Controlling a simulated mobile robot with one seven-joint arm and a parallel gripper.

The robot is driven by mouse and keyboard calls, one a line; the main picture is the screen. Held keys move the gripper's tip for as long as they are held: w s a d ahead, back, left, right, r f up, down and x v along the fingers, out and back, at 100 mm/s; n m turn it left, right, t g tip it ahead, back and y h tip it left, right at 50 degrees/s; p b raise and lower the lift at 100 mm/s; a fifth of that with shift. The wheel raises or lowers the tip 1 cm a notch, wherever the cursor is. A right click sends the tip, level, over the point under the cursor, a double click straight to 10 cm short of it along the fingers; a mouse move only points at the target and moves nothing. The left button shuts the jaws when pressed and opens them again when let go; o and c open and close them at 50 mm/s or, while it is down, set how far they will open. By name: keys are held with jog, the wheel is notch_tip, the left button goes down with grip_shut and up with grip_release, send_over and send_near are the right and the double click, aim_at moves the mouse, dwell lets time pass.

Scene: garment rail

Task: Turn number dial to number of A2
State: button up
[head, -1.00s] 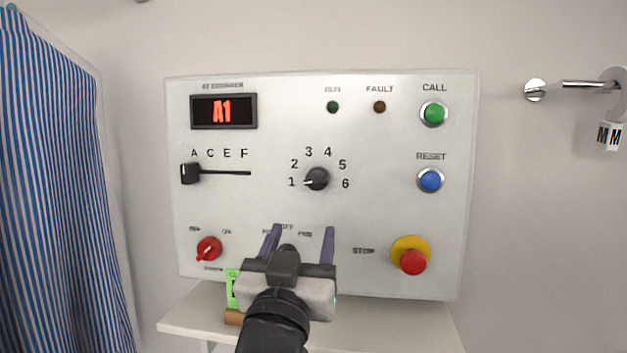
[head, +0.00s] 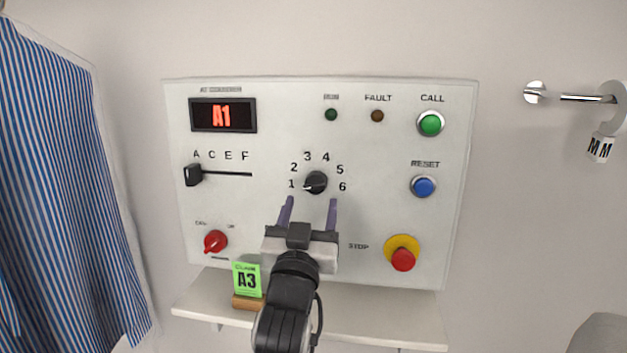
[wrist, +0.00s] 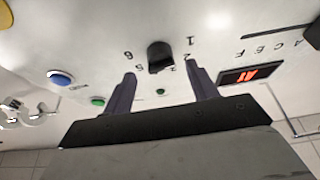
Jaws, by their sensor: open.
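The black number dial (head: 316,182) sits in the middle of the white control panel, ringed by numbers 1 to 6. Its pale pointer mark is toward 1. The red display (head: 222,115) reads A1. My gripper (head: 311,204) is open and empty, its two purple fingers just below the dial in the head view. In the wrist view, which is upside down, the dial (wrist: 160,57) shows beyond and between the two fingertips (wrist: 161,73). The fingers look apart from the dial. A green card (head: 247,280) on the shelf reads A3, not A2.
The letter slider (head: 193,175) stands at A, left of the dial. A red switch (head: 215,241), a green button (head: 430,123), a blue button (head: 423,186) and a red stop button (head: 403,259) are on the panel. A striped shirt (head: 60,180) hangs at left.

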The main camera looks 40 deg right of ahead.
aim_at(312, 189)
jog(key=shift+p+x, duration=0.4)
jog(key=shift+x, duration=1.8)
jog(key=shift+c, duration=0.2)
jog(key=c, duration=0.9)
jog(key=shift+m, duration=0.3)
jog(key=m+g, duration=0.1)
jog(key=m, duration=0.1)
jog(key=m+h+b, duration=0.1)
jog(key=m, duration=0.1)
jog(key=m+g+b, duration=0.1)
jog(key=shift+w+a+m+g+h, duration=0.2)
jog(key=shift+a+m+g+h, duration=0.1)
jog(key=shift+m, duration=0.1)
jog(key=shift+m+g+h+b, duration=0.3)
jog(key=shift+m+g+b, duration=0.8)
jog(key=shift+m, duration=1.1)
jog(key=shift+r+m+g, duration=0.1)
jog(key=shift+m+g, duration=0.2)
